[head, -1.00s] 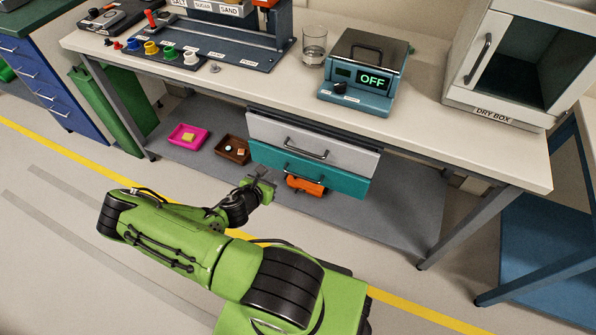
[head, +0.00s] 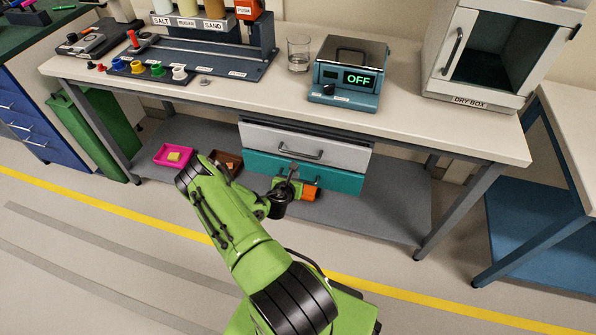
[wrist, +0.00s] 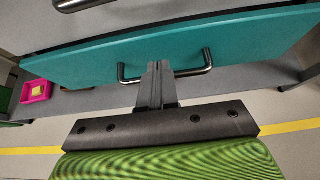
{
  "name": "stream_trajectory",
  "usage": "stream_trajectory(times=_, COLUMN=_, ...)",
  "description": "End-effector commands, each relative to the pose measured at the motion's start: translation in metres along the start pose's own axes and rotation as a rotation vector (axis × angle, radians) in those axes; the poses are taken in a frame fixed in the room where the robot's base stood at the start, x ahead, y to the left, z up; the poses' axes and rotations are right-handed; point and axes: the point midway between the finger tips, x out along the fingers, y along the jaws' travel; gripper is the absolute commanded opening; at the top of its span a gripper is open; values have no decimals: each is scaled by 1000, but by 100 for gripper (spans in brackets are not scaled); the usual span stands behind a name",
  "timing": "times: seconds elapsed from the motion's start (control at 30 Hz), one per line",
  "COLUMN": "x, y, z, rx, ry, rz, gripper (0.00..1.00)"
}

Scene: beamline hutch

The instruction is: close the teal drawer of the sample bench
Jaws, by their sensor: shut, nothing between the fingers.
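The teal drawer (head: 335,180) is the lower of two drawers under the sample bench (head: 230,100). Its front shows wide across the wrist view (wrist: 180,48), with a dark bar handle (wrist: 190,72) in the middle. My gripper (head: 292,170) is shut and empty. In the wrist view its fingertips (wrist: 159,66) are at the handle, in front of the drawer face; whether they touch cannot be told. In the head view my gripper hides part of the teal front and its handle. How far the drawer stands out is hard to tell.
The grey drawer (head: 340,150) sits directly above. A bench leg (head: 455,215) stands right. The floor in front is clear.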

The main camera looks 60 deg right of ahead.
Motion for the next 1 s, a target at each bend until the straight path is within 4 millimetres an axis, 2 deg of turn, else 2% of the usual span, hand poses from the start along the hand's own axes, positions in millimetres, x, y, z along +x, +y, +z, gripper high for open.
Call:
stream_trajectory(times=0.03, x=10, y=-1, z=4, rx=7, ry=-4, rz=-1, gripper=0)
stream_trajectory(times=0.2, x=30, y=0, z=17, rx=4, ry=-2, rz=-1, gripper=0)
stream_trajectory(times=0.6, x=35, y=0, z=20, rx=-1, ry=0, rz=0, gripper=0)
stream_trajectory(times=0.8, x=53, y=0, z=32, rx=-1, ry=-3, rz=-1, gripper=0)
stream_trajectory(times=1.0, x=56, y=0, z=36, rx=-2, ry=-7, rz=1, gripper=0)
